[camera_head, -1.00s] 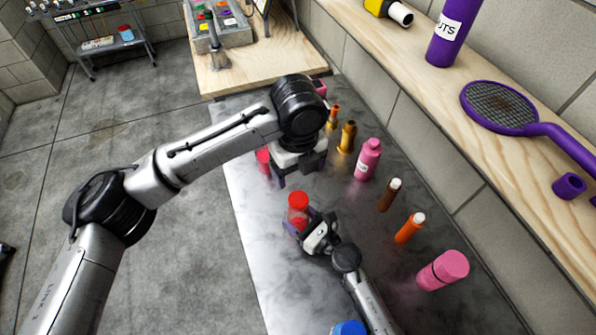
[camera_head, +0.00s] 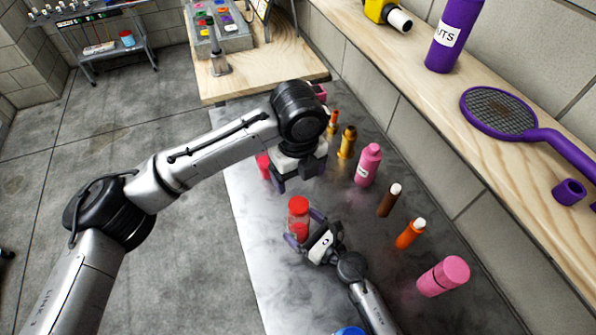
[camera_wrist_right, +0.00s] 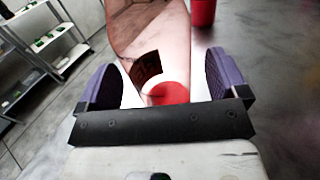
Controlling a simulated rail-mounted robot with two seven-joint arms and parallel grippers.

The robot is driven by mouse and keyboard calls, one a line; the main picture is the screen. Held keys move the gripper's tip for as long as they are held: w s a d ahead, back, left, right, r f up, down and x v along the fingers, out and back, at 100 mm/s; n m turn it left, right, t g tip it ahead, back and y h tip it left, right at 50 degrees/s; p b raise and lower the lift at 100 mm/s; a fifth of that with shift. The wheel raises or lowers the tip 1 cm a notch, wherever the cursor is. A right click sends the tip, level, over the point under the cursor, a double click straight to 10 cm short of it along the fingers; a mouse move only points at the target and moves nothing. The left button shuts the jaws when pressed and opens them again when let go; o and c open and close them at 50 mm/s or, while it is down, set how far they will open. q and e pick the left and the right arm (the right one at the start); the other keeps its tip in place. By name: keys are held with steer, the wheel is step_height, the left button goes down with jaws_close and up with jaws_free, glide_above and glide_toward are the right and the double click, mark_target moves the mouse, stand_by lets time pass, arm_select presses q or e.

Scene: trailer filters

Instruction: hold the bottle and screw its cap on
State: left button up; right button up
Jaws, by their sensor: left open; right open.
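A bottle with a red top (camera_head: 298,205) stands on the grey marbled worktop, in front of my right gripper. In the right wrist view its pale pinkish body (camera_wrist_right: 128,28), with a dark patch, lies between and beyond the fingers. A red round part shows low between them. My right gripper (camera_head: 306,229) is open, one finger on each side of the bottle; contact is unclear. It also shows in the right wrist view (camera_wrist_right: 172,82). My left gripper (camera_head: 295,176) is open above the worktop, behind the bottle. A small red-pink object (camera_head: 263,165) stands left of it. I cannot tell which red part is the cap.
A pink bottle (camera_head: 368,164), a brown bottle (camera_head: 389,201), an orange bottle (camera_head: 410,234) and a pink cylinder (camera_head: 443,276) stand to the right. A blue object (camera_head: 348,331) is at the front edge. A wooden shelf (camera_head: 425,88) runs along the wall. The worktop's left front is clear.

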steer(key=v, duration=1.2)
steer(key=shift+s+d+b, duration=0.1)
steer(key=shift+b, duration=0.2)
